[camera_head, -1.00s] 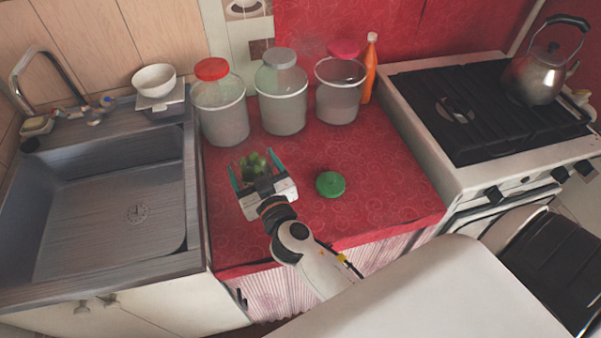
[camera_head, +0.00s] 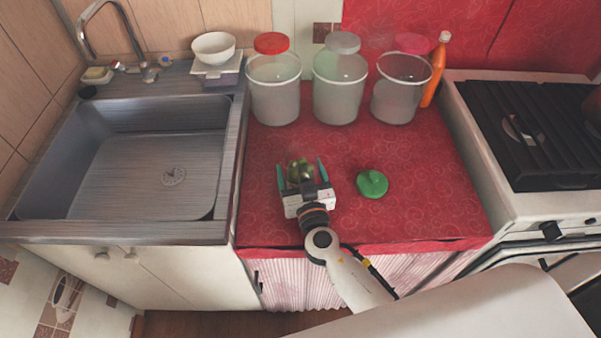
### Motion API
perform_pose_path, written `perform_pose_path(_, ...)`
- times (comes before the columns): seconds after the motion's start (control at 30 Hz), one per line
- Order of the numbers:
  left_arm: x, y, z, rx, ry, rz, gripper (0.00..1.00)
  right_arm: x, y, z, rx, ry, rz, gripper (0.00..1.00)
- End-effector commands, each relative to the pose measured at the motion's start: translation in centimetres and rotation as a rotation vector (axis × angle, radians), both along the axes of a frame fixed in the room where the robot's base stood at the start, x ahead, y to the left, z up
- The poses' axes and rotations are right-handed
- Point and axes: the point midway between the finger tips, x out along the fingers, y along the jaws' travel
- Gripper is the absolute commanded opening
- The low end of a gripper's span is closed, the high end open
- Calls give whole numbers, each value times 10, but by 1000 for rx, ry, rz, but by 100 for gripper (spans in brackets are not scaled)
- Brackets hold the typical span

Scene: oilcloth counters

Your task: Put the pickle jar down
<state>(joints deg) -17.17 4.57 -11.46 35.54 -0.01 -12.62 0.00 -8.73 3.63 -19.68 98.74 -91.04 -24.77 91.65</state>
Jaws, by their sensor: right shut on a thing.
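The pickle jar (camera_head: 299,169) is a small clear jar with green pickles, on or just above the red counter (camera_head: 420,190); I cannot tell whether it touches. My right gripper (camera_head: 302,175) is shut on it, with a teal finger on each side. The jar's lower part is hidden behind the gripper body. A green lid (camera_head: 372,184) lies on the counter just to the right of the gripper. My left gripper does not show.
The sink (camera_head: 150,160) is left, the stove (camera_head: 530,130) right. The counter around the green lid is clear.

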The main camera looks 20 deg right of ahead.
Motion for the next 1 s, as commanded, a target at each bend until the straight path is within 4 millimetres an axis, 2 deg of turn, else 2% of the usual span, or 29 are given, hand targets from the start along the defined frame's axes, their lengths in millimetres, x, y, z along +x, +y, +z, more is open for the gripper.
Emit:
perform_pose_path(0.33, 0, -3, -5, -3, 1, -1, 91, 0, 0, -1, 0, -4, 0, 30)
perform_pose_path(0.37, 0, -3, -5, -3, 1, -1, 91, 0, 0, -3, 0, 0, 0, 82)
perform_pose_path(0.47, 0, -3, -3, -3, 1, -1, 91, 0, 0, -1, 0, 0, 0, 98)
perform_pose_path(0.8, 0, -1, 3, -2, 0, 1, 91, 0, 0, 4, -1, 0, 0, 100)
perform_pose_path(0.87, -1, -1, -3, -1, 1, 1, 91, -8, 1, -2, 0, 2, 0, 100)
perform_pose_path(1.0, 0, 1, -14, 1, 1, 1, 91, -35, 3, -4, 1, 3, 0, 100)
